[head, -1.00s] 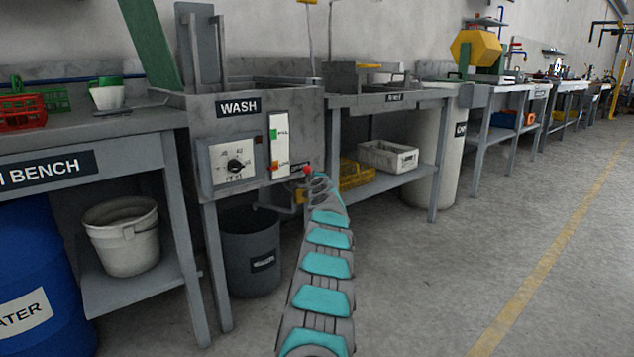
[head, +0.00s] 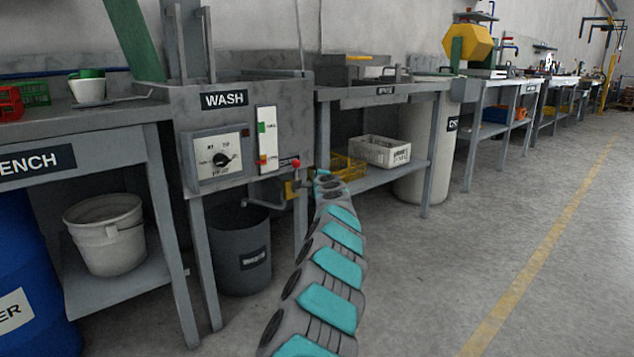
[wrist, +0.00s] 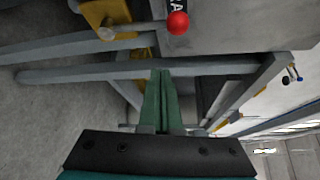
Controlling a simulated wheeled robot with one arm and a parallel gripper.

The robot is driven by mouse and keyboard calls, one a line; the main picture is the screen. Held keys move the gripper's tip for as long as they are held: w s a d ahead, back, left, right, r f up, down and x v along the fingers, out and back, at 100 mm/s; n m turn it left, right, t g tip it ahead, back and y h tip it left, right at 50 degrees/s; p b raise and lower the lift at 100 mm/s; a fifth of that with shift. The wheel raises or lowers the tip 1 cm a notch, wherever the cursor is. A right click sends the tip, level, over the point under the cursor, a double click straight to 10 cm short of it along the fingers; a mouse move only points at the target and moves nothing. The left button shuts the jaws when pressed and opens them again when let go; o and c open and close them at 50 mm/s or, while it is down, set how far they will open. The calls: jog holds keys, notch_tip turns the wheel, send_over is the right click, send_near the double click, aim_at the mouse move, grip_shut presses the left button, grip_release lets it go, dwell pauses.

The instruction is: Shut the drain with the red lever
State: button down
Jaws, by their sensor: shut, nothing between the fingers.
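The red lever's ball knob (head: 296,163) is at the lower right of the WASH tank (head: 224,99), above a yellow valve body (head: 290,188). In the wrist view the red knob (wrist: 178,22) sits at the top, on a thin metal rod from the yellow valve (wrist: 105,15). My gripper (wrist: 161,73) has two green fingers, shut together and empty. They are apart from the knob, which lies above and slightly right of the tips in that view. In the head view my arm ends just right of the lever; its fingers cannot be made out there.
A grey bucket (head: 243,260) stands under the tank. Tank legs and frame bars (wrist: 60,72) are close to the fingers. The neighbouring bench's shelf holds a white crate (head: 380,151) and a yellow crate (head: 346,168). Open floor (head: 470,240) lies to the right.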

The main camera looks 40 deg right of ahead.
jog(key=shift+f+v, duration=0.15)
jog(key=shift+v, duration=0.85)
jog(key=shift+f+v, duration=0.1)
jog(key=shift+v, duration=0.9)
jog(key=shift+a, duration=0.15)
jog(key=shift+s+f, duration=0.1)
